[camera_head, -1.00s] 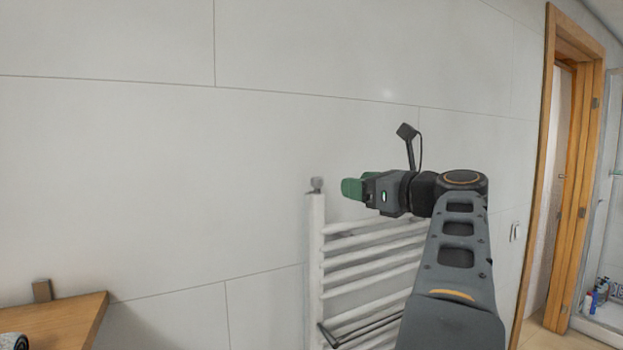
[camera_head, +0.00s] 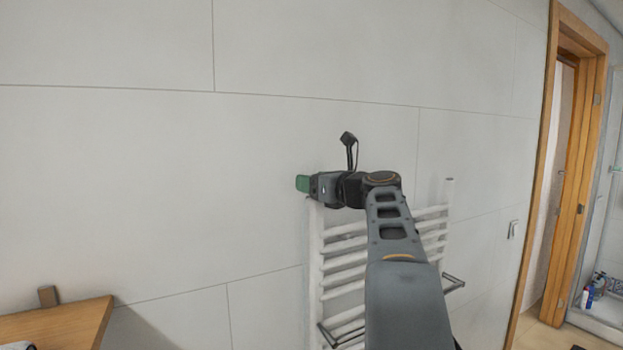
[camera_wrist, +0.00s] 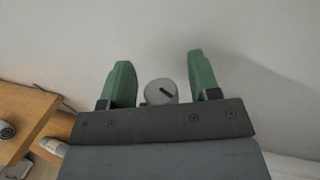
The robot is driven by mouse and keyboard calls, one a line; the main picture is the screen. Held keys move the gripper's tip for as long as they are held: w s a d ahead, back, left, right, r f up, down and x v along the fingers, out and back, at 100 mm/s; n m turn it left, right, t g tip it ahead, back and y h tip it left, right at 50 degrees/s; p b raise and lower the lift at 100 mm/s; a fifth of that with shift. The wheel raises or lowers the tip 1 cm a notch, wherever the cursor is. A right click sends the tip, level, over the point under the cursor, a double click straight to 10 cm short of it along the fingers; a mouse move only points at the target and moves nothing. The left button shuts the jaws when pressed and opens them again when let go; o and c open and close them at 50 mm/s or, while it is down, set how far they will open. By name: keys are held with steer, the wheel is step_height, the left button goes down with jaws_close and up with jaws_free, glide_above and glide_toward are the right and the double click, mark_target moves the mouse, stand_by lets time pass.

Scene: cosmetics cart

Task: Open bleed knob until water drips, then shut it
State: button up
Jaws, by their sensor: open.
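The bleed knob (camera_wrist: 161,91) shows in the wrist view as a round grey disc with a dark slot or mark on its face. It lies between the two green fingers of my gripper (camera_wrist: 160,84), with a gap on each side. My gripper is open. In the head view my gripper (camera_head: 302,184) is at the top left corner of the white towel radiator (camera_head: 316,250). It hides the knob there. No water is visible.
A wooden shelf (camera_head: 60,325) stands at lower left and also shows in the wrist view (camera_wrist: 25,112). The tiled wall (camera_head: 130,180) is close behind the radiator. A wooden door frame (camera_head: 540,170) is at right. The wall left of the radiator is clear.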

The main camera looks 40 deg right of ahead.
steer(key=shift+w+a, duration=0.1)
steer(key=shift+w, duration=0.25)
steer(key=c, duration=0.9)
